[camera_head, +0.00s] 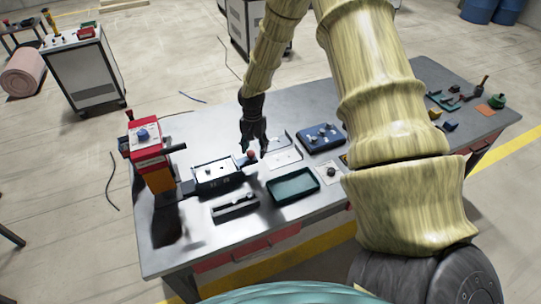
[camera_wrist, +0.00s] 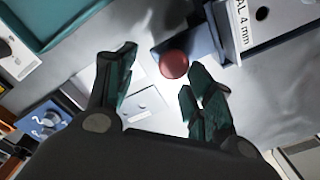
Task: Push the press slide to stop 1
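A press slide, as it appears, with a red ball knob (camera_head: 251,155) sits at the right end of a dark fixture (camera_head: 215,187) with a pale top plate. In the wrist view the red knob (camera_wrist: 174,64) stands on a blue-grey block (camera_wrist: 202,38), beside a plate with a partly visible label ending "4 mm" (camera_wrist: 262,22). My gripper (camera_head: 254,150) points down just above the knob. Its fingers (camera_wrist: 160,72) are spread and empty, with the knob beyond the gap between their tips. I cannot tell whether anything touches. No stop marking is legible.
A red and orange press (camera_head: 149,150) stands left of the fixture. A green tray (camera_head: 293,186), a blue box (camera_head: 320,138) and a grey slotted block (camera_head: 235,206) lie close by on the grey bench (camera_head: 185,260). The bench's front left is clear.

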